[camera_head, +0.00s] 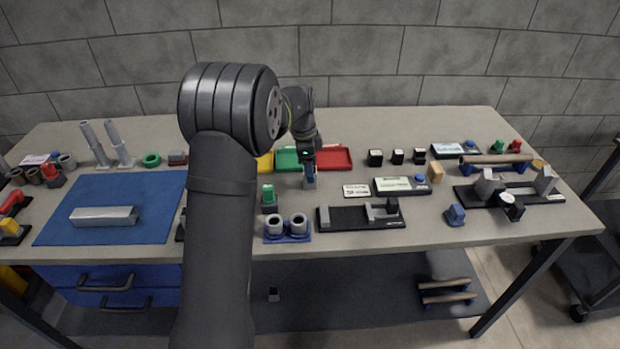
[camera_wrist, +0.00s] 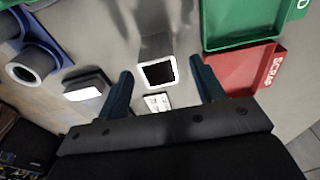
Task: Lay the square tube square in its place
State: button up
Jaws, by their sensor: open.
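A grey square tube with a hollow, light-rimmed end (camera_wrist: 155,46) shows in the wrist view, between and just beyond my fingertips. My gripper (camera_wrist: 160,70) is open, one dark blue finger on each side of it; a gap shows on both sides. In the head view my gripper (camera_head: 309,166) points down at the middle of the bench, in front of the trays, partly hiding what is below it. A longer silver square-section piece (camera_head: 104,216) lies on the blue mat (camera_head: 150,190) at the left. I cannot tell which spot is the tube's place.
Green (camera_head: 287,158) and red (camera_head: 333,158) trays stand behind my gripper. A blue holder with two grey rings (camera_head: 287,228) and a black fixture (camera_head: 345,217) stand in front. Small black blocks (camera_head: 375,157) stand to the right. The blue mat has free room around the silver piece.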

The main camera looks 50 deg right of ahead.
jog(key=f, duration=0.3)
jog(key=shift+s+d+f, duration=0.15)
jog(key=shift+s+f, duration=0.1)
jog(key=shift+f, duration=0.15)
jog(key=c, duration=1.2)
jog(key=shift+r, duration=0.1)
jog(key=shift+r, duration=0.5)
jog(key=r, duration=0.2)
jog(key=s+r, duration=0.1)
jog(key=shift+r, duration=0.35)
jog(key=s+r, duration=0.6)
jog(key=s, duration=0.4)
jog(key=s+a+m, duration=0.1)
jog(key=m, duration=0.5)
jog(key=s+a+f+m+y, duration=0.1)
jog(key=a+m, duration=0.1)
jog(key=m, duration=0.4)
jog(key=s+a+m+y, duration=0.1)
jog(key=s+a+m, duration=0.1)
jog(key=m, duration=0.4)
jog(key=shift+f, duration=0.3)
